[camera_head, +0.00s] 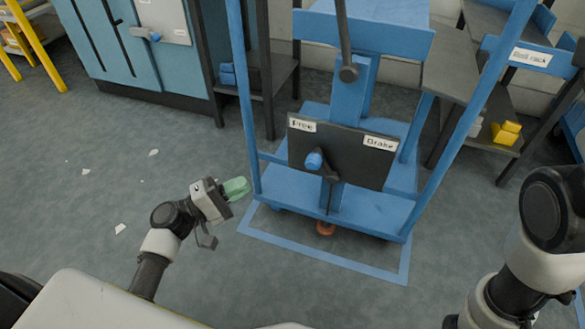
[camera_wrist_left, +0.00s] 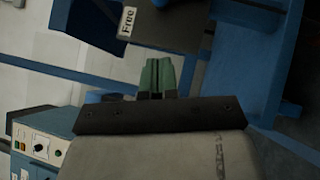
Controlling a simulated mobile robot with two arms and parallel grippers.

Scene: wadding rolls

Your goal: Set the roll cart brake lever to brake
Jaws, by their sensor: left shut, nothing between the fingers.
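The blue roll cart (camera_head: 300,190) stands in the middle of the head view. Its dark plate (camera_head: 355,155) has a "Free" label (camera_head: 302,125) on the left and a "Brake" label (camera_head: 380,143) on the right. The brake lever's blue knob (camera_head: 314,160) points up and left toward the "Free" side from its dark pivot. My left gripper (camera_head: 237,188), with green fingers, is shut and empty, left of the cart and apart from the lever. The left wrist view shows the shut fingers (camera_wrist_left: 157,75) and the "Free" label (camera_wrist_left: 127,22). My right gripper is out of view; only its arm shows.
A blue floor outline (camera_head: 320,257) surrounds the cart's base. A blue cabinet (camera_head: 125,45) stands at the back left. A rack with yellow pieces (camera_head: 506,132) stands at the right. Small white scraps (camera_head: 120,228) lie on the open floor at the left.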

